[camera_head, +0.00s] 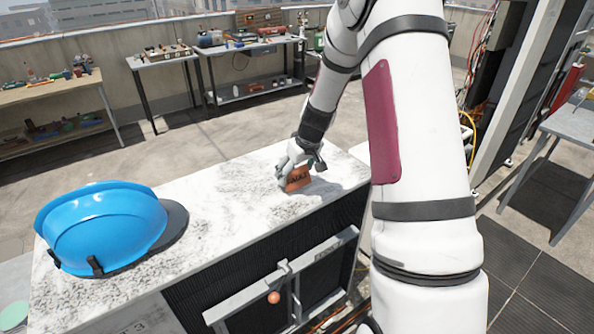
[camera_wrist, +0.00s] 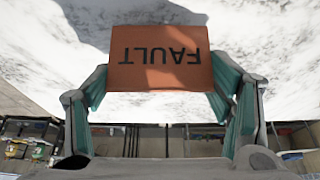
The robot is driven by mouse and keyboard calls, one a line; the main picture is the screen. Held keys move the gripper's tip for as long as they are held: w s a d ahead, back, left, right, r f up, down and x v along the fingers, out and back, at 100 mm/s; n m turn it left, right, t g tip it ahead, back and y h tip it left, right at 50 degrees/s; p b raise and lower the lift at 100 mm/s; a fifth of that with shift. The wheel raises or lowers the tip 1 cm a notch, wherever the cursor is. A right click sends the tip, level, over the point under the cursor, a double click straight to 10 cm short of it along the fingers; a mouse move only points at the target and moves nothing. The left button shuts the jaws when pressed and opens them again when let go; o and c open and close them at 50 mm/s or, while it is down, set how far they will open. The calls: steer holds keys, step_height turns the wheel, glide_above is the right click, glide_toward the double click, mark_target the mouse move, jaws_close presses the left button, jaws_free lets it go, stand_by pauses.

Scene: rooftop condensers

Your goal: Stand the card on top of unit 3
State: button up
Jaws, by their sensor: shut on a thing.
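The card (camera_head: 297,180) is orange with dark lettering. In the wrist view the card (camera_wrist: 160,75) reads FAULT, upside down in the picture. My gripper (camera_head: 303,160) is shut on it, with a finger at each side edge. The card is at the white, worn top of unit 3 (camera_head: 235,185), towards its right end. It looks roughly upright in the head view. I cannot tell whether its lower edge touches the top. A partly cut-off label ending in 3 shows on the unit's front, at the lower left.
A blue hard hat (camera_head: 105,225) sits on the left part of the unit's top. Bare surface lies between hat and card. A rail frame (camera_head: 290,285) is on the unit's dark front. Workbenches (camera_head: 165,60) with tools stand behind.

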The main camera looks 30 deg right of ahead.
steer(key=shift+f, duration=0.15)
steer(key=o, duration=1)
steer(key=shift+o, duration=0.2)
steer(key=b+v, duration=0.1)
steer(key=v, duration=1.1)
steer(key=s+a+r, duration=1)
steer(key=a+r, duration=0.1)
steer(key=a, duration=0.3)
steer(key=s+a+r, duration=0.1)
steer(key=s+a, duration=0.2)
steer(key=s, duration=0.4)
steer(key=s+a+r+t, duration=0.1)
steer(key=s+a, duration=0.2)
steer(key=s, duration=0.5)
steer(key=shift+r, duration=0.2)
steer(key=shift+w+a+f+b, duration=0.1)
steer(key=shift+b, duration=0.2)
